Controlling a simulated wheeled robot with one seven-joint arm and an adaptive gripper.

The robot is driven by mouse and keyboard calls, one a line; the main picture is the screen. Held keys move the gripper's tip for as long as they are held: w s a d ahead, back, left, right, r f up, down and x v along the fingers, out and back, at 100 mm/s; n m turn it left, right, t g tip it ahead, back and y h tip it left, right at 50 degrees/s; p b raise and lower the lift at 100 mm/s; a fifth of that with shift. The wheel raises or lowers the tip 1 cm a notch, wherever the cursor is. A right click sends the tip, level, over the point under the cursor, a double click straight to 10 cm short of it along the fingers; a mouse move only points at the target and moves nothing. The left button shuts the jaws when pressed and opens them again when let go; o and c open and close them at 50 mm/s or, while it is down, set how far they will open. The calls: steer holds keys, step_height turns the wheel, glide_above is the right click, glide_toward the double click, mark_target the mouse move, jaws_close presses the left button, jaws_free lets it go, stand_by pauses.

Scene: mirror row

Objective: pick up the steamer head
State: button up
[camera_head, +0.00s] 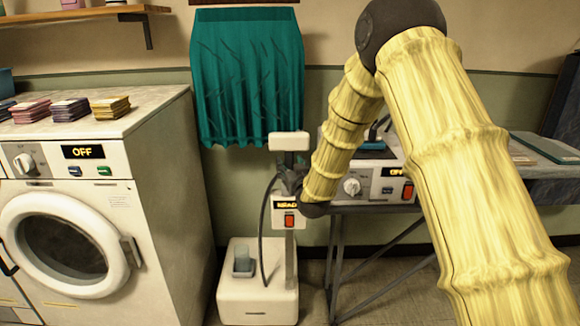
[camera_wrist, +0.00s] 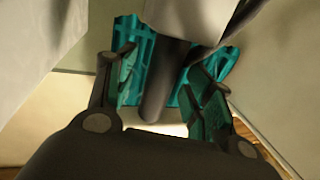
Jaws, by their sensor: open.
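The steamer head (camera_head: 289,141) is a pale block at the top of the white garment steamer's post, in front of a teal cloth. In the wrist view, its pale body (camera_wrist: 185,18) is at the top, with a dark cylindrical handle (camera_wrist: 163,85) below it. My gripper (camera_wrist: 165,75) is open, with one finger on each side of the handle. I cannot tell whether either finger touches it. In the head view my gripper (camera_head: 288,181) is just below the head, small and dark, partly hidden by my arm.
The steamer's control box (camera_head: 285,212) with a red switch sits below the head, above a white base (camera_head: 258,296). A dark hose (camera_head: 262,235) curves down to the base. A washer-like machine (camera_head: 75,230) stands left. A table with a white appliance (camera_head: 375,185) stands right, partly behind my arm.

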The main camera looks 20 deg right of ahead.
mark_target(291, 137)
steer(key=shift+w+r, duration=0.1)
steer(key=shift+w, duration=0.45)
jaws_close()
step_height(291, 137, up, 10)
steer(key=shift+p, duration=0.45)
